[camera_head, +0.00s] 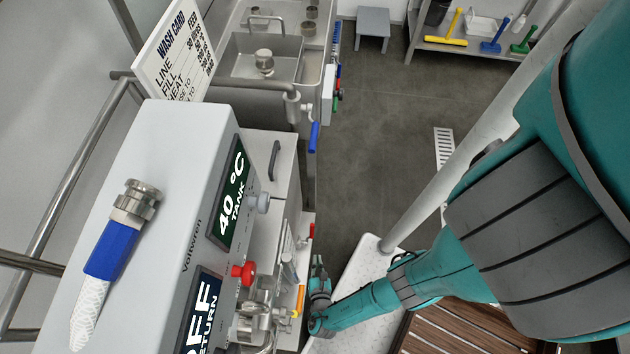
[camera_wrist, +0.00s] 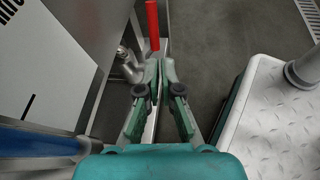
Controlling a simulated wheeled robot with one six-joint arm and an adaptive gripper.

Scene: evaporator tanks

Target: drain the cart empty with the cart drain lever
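A red lever handle (camera_wrist: 153,25) stands just beyond my fingertips in the wrist view. It also shows as a small red piece (camera_head: 311,231) beside the steel cart in the head view. A grey metal pipe fitting (camera_wrist: 130,66) is at the lever's lower left; how they join is unclear. My gripper (camera_wrist: 161,64) has its fingertips close together with nothing visible between them, a little short of the red handle. In the head view my gripper (camera_head: 318,284) is low beside the cart, partly hidden. The liquid inside the cart is not visible.
A white control box (camera_head: 150,220) reads 40 °C TANK and has a red knob (camera_head: 243,272). A blue lever (camera_head: 314,137) and an orange lever (camera_head: 300,300) are nearby. A pale tread-plate platform (camera_wrist: 275,120) stands right of my gripper. Grey floor (camera_head: 375,130) is open beyond.

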